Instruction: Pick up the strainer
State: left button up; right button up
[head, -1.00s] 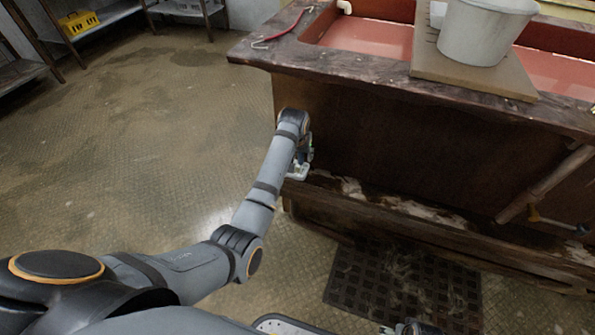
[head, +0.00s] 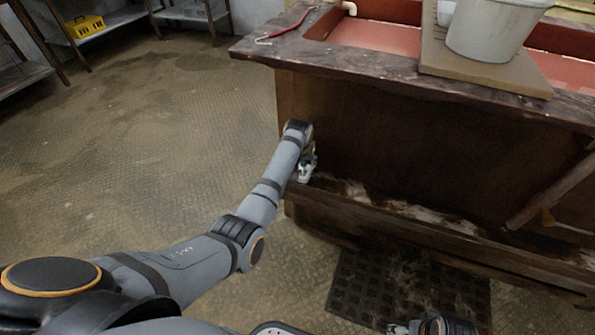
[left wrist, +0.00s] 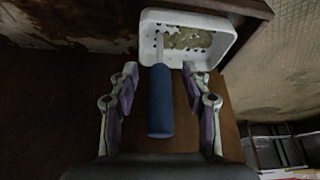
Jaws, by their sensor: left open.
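The strainer (left wrist: 160,102) shows in the left wrist view as a blue round handle leading to a white, shallow, perforated pan (left wrist: 229,38) with yellowish-green matter in it. My left gripper (left wrist: 160,74) is open, with one finger on each side of the handle and gaps between. In the head view my left gripper (head: 307,161) is low at the near left corner of the wooden counter, by the lower ledge. The strainer is mostly hidden there by my arm. My right gripper (head: 402,328) is partly seen at the bottom edge; its jaws are unclear.
The wooden counter (head: 420,150) stands at the right, with a lower ledge (head: 420,222) along its front. On top are a board (head: 470,74), a grey bucket (head: 490,30) and a red sink (head: 370,36). A dark floor grate (head: 365,290) lies below. The left floor is clear.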

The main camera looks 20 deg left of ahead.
pick_arm(q)
grip_shut()
jog(key=shift+r, duration=0.15)
pick_arm(e)
jog(key=shift+w, duration=0.1)
